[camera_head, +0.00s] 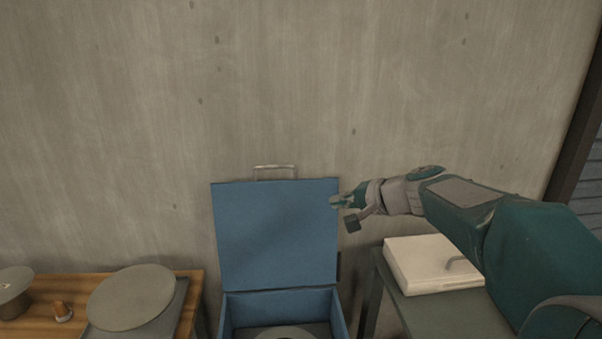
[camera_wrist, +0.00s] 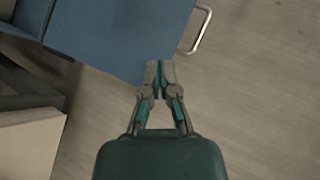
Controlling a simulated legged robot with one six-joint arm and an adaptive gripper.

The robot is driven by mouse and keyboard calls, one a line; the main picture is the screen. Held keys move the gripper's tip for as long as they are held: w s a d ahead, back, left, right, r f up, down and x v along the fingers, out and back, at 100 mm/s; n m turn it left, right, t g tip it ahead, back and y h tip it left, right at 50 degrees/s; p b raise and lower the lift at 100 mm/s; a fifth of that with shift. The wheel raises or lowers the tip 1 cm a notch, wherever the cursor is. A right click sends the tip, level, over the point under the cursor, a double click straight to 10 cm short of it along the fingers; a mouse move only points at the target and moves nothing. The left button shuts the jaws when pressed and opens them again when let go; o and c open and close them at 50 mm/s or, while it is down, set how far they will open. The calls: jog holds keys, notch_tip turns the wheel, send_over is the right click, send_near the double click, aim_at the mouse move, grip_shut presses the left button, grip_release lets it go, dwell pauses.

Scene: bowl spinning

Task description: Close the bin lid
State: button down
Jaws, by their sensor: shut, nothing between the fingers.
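A blue bin (camera_head: 280,306) stands against the wall, low in the middle of the head view. Its blue lid (camera_head: 275,235) is upright and open, with a metal handle (camera_head: 274,168) on its top edge. My gripper (camera_head: 336,201) is shut and empty at the lid's upper right edge. In the wrist view my gripper (camera_wrist: 160,68) is by the edge of the blue lid (camera_wrist: 115,35), and the handle (camera_wrist: 200,30) lies above and to the right of it. I cannot tell whether the fingertips touch the lid.
A dark table with a white box (camera_head: 432,265) stands right of the bin. A round grey thing (camera_head: 290,332) shows inside the bin.

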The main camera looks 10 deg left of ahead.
jog(key=w+a+f+m+t+y, duration=0.1)
jog(key=w+a+m, duration=0.1)
jog(key=w, duration=0.5)
jog(key=w+a+f+m+t+y, duration=0.1)
jog(key=w+m+t+y, duration=0.1)
jog(key=w, duration=0.5)
jog(key=x, duration=1)
jog(key=shift+s, duration=0.2)
jog(key=shift+s+f, duration=0.1)
jog(key=shift+s, duration=0.05)
